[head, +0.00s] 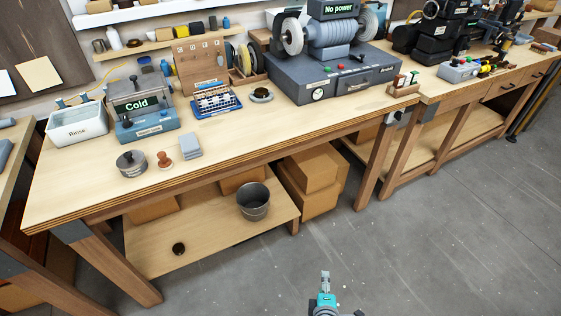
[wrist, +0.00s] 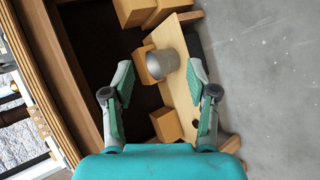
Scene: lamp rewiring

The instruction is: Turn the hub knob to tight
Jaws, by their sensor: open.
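I cannot pick out the hub knob for certain. A grey buffing machine (head: 330,70) stands at the back of the bench, with a "No power" sign above it and a pale wheel (head: 291,36) on its left end. The hub of that wheel is too small to show any tight mark. My gripper (head: 325,278) is over the floor in front of the bench, well apart from the machine. In the wrist view my gripper (wrist: 160,80) is open and empty, its two fingers spread.
A metal bucket (head: 253,201), cardboard boxes (head: 311,175) and a small dark round piece (head: 178,249) are below the bench top. The Rinse tub (head: 77,125) and Cold unit (head: 145,108) stand at the left. The grey floor (head: 440,240) is clear at the right.

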